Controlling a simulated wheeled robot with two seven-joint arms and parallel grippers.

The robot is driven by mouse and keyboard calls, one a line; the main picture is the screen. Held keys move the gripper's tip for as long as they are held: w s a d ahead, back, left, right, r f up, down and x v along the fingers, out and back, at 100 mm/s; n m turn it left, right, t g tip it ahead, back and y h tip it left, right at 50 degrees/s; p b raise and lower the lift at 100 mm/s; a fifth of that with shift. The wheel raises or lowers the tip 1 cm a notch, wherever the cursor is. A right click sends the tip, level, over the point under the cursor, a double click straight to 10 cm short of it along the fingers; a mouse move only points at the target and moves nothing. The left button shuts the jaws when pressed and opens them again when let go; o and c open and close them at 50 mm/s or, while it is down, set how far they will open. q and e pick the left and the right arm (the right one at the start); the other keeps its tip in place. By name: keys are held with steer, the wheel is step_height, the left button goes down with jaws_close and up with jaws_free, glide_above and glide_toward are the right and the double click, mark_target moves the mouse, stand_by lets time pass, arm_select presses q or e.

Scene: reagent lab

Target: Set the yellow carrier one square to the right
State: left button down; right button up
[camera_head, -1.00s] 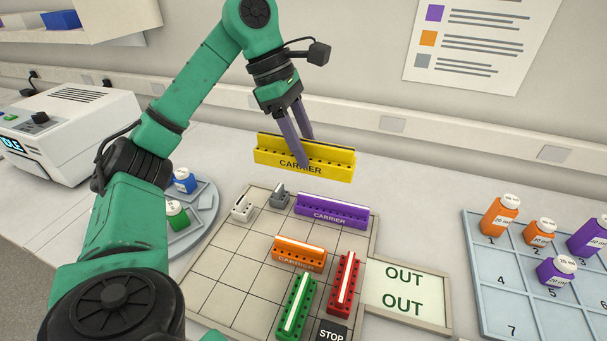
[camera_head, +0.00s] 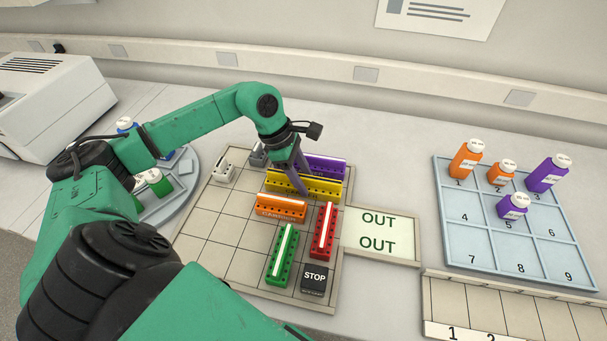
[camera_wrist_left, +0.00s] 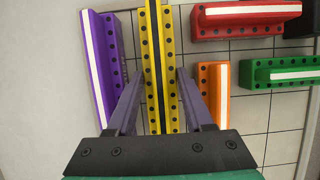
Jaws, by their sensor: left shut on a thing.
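The yellow carrier (camera_head: 325,188) is a long block at the board's back right, between the purple carrier (camera_head: 328,167) behind it and the orange carrier (camera_head: 281,209) in front. My left gripper (camera_head: 302,183) is shut on it near its middle, from above. In the left wrist view the yellow carrier (camera_wrist_left: 168,50) lies between my left gripper's fingers (camera_wrist_left: 159,100), with the purple carrier (camera_wrist_left: 99,60) to its left and the orange one (camera_wrist_left: 213,90) to its right. Whether it touches the board is hard to tell. My right gripper is out of view.
The gridded board (camera_head: 215,228) also holds a red carrier (camera_head: 324,230), a green carrier (camera_head: 282,255), a black STOP block (camera_head: 314,278) and small white and grey pieces at the back left. Left squares are bare. An OUT panel (camera_head: 380,232) adjoins on the right.

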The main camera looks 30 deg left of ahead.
arm_select(q)
steer(key=shift+f, duration=0.15)
steer(key=shift+c, duration=1.4)
jaws_free()
steer(key=shift+r, duration=0.3)
steer(key=shift+a+r, duration=0.2)
steer(key=shift+r, duration=0.05)
steer(key=b+v, duration=0.2)
steer(key=v, duration=0.9)
steer(key=shift+s, duration=0.1)
